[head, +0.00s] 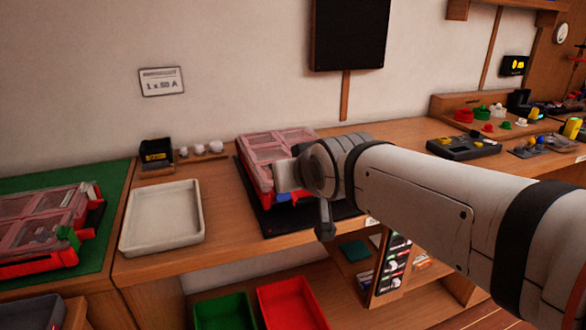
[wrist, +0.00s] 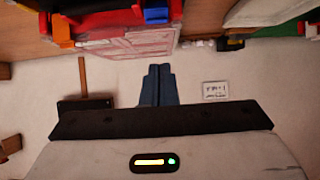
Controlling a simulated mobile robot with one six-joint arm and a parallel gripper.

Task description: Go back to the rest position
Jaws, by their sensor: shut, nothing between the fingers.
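My gripper (wrist: 158,70) shows in the wrist view as two dark blue fingers pressed together with nothing between them. The wrist picture is upside down, with the wall behind the fingers. In the head view my arm reaches in from the right, and its wrist is in front of the red case with clear lids (head: 267,152). The fingers cannot be made out there. The case also shows at the top of the wrist view (wrist: 120,42), apart from the fingertips.
The case sits on a black mat (head: 258,207), partly hidden by my arm. A white tray (head: 160,240) lies to its left. A second red case (head: 40,225) is on a green mat. Green (head: 224,312) and red (head: 290,305) bins stand below. A dark screen (head: 350,35) hangs above.

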